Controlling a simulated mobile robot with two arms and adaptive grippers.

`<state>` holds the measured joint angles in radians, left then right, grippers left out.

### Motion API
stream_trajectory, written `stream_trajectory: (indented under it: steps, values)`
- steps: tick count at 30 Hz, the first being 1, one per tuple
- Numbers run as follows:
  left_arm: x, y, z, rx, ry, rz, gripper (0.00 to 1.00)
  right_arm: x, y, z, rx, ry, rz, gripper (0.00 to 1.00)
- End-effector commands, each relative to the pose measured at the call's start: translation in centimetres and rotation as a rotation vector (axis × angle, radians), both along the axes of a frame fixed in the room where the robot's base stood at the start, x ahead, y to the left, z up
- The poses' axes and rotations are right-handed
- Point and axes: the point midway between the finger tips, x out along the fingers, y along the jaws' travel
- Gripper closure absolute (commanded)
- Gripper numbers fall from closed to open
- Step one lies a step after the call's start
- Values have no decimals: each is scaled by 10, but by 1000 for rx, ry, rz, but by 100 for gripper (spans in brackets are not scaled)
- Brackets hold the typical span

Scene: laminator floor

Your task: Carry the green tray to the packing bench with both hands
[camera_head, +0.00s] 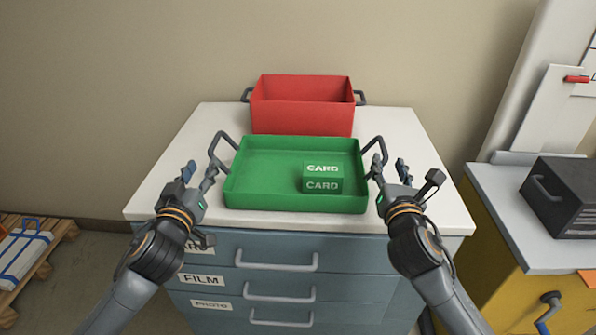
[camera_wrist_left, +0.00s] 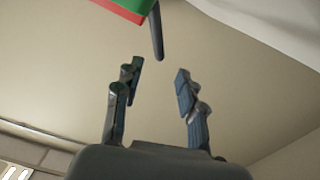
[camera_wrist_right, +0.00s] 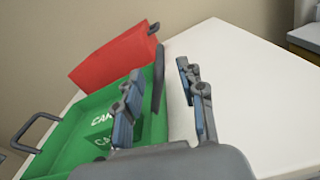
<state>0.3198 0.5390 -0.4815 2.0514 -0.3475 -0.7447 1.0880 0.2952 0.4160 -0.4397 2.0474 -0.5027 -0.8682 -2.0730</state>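The green tray (camera_head: 255,180) sits on the white top of a drawer cabinet, with a grey handle at each side. A green box marked CARD (camera_head: 322,178) stands in its right half. My left gripper (camera_head: 203,170) is beside the tray's left handle (camera_head: 221,148); in the left wrist view its fingers (camera_wrist_left: 158,75) are apart, with the handle beyond the tips. My right gripper (camera_head: 390,167) is beside the right handle (camera_head: 376,148); in the right wrist view its fingers (camera_wrist_right: 160,75) are apart, with that handle ahead between the tips. Neither gripper appears closed on a handle.
A red tray (camera_head: 302,105) with side handles stands right behind the green one. The cabinet top (camera_head: 425,190) is bare at both sides. A yellow cabinet (camera_head: 500,235) carrying a dark machine (camera_head: 562,197) stands at right. A wooden pallet (camera_head: 45,260) lies on the floor at left.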

Motion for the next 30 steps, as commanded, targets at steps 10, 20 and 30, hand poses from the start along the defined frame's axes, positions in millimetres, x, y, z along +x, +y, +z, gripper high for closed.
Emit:
stream_trajectory:
  steps: [10,20,30]
  values:
    - [66,-5,2,1,-2,0,60,66,-6,0,1,1,-1,60]
    - [89,-8,0,-1,0,-2,60,89,-7,0,1,0,1,60]
    - [89,-8,0,-1,0,-1,75,90,-7,0,0,1,1,75]
